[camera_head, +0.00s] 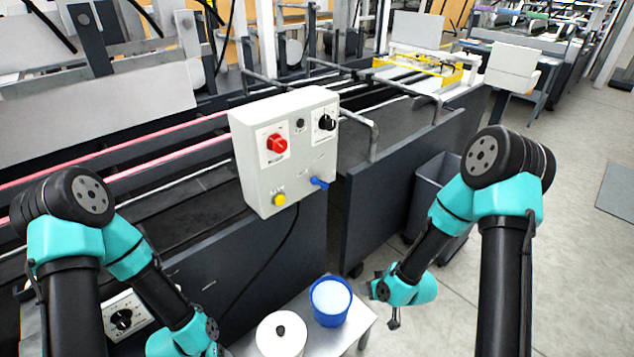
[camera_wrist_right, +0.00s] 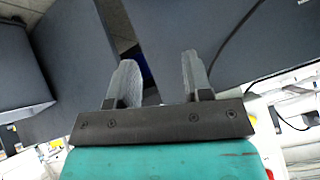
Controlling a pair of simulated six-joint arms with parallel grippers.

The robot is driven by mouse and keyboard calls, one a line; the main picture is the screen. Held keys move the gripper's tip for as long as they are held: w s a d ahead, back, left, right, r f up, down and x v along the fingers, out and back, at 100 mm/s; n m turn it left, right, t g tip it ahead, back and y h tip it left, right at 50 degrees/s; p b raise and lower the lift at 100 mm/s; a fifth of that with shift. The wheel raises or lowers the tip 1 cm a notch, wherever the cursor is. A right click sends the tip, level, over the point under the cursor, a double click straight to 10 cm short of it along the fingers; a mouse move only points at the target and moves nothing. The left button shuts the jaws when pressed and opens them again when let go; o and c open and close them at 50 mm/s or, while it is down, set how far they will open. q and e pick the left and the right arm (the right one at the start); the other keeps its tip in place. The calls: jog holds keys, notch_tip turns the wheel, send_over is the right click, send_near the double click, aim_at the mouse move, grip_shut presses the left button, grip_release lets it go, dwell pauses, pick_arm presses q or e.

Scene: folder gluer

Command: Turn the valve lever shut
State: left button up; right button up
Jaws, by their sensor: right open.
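The blue valve lever (camera_head: 319,184) sticks out at the lower right of the front of a light grey control box (camera_head: 262,187). My right gripper (camera_head: 376,289) is below and to the right of the lever, apart from it, near the blue tub. In the right wrist view its two grey fingers (camera_wrist_right: 159,65) are spread with nothing held between them. A dark blue patch shows behind the fingers there; I cannot tell what it is. My left gripper (camera_head: 214,340) is low at the left by the bottom edge; its fingers cannot be made out.
The box also has a red knob (camera_head: 277,144), a black knob (camera_head: 326,122) and a yellow button (camera_head: 279,199). A blue tub (camera_head: 331,301) and a white lidded canister (camera_head: 270,345) stand on a small table (camera_head: 352,325) below. A grey bin (camera_head: 428,188) stands at right.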

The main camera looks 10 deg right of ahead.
aim_at(317, 181)
jog(key=shift+o, duration=0.5)
jog(key=w+r+n+t+y, duration=0.2)
jog(key=w+r+n+t, duration=0.1)
jog(key=w+r, duration=0.5)
jog(key=shift+r+n+t, duration=0.4)
jog(key=shift+r+n, duration=0.1)
jog(key=shift+r, duration=0.2)
jog(key=w+r+n+t+y, duration=0.1)
jog(key=w+r+n+y, duration=0.1)
jog(key=r, duration=0.4)
jog(key=w+a+r+n+t+y, duration=0.1)
jog(key=w+r+n+y, duration=0.1)
jog(key=r, duration=0.5)
jog(key=shift+a+n+t+y, duration=0.3)
jog(key=shift+n+y, duration=0.3)
jog(key=shift+n, duration=0.5)
jog(key=x, duration=1.7)
jog(key=shift+a, duration=0.2)
jog(key=shift+c, duration=0.2)
grip_shut()
